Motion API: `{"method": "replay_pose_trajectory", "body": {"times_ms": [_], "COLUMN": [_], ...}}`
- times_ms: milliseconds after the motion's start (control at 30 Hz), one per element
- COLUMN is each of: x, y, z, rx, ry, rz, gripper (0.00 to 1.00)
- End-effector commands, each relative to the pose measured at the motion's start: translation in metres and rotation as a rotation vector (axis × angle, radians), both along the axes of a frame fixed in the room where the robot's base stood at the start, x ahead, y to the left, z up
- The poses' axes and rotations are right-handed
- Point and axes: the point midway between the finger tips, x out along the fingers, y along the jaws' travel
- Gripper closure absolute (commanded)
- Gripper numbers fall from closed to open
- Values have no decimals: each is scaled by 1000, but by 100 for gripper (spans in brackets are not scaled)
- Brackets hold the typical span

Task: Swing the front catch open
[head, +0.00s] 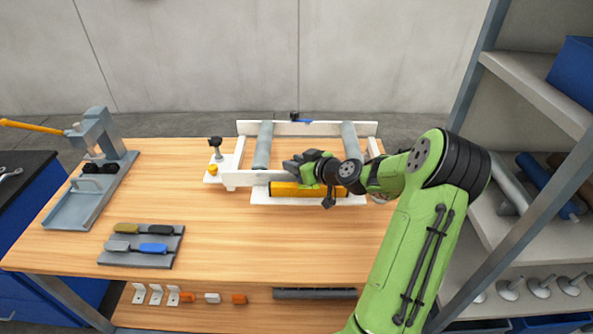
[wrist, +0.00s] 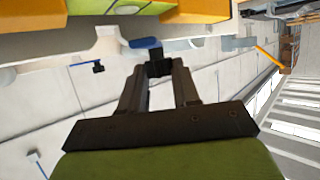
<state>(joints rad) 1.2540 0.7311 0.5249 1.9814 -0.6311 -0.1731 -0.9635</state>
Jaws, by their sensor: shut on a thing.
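The white frame fixture (head: 240,178) stands on the wooden table, with two grey rollers across it and a yellow bar (head: 285,189) along its front. My gripper (head: 290,166) is at the front rail of the frame, above the yellow bar. In the wrist view, its fingertips (wrist: 159,68) are shut on the black end of the front catch, whose blue arm (wrist: 145,43) lies beside a white part. In the head view the gripper hides the front catch. A similar catch, black with blue (head: 301,120), sits on the back rail.
A grey press (head: 97,135) with a yellow lever stands at the table's left. A dark tray (head: 140,262) with several handled tools lies at front left. Shelving (head: 545,95) stands right. The table's front middle (head: 255,245) is clear.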

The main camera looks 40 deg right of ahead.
Motion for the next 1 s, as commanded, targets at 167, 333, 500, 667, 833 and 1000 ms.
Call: {"method": "replay_pose_trajectory", "body": {"times_ms": [167, 333, 500, 667, 833, 1000], "x": [0, -1, 0, 0, 0, -5], "y": [3, 3, 3, 2, 2, 2], "z": [-3, 0, 0, 0, 0, 2], "rx": [-3, 0, 1, 1, 0, -2], "ry": [-1, -4, -3, -3, -3, -3], "rz": [-118, -143, -142, -141, -141, -142], "gripper": [99, 99, 99, 46, 43, 43]}}
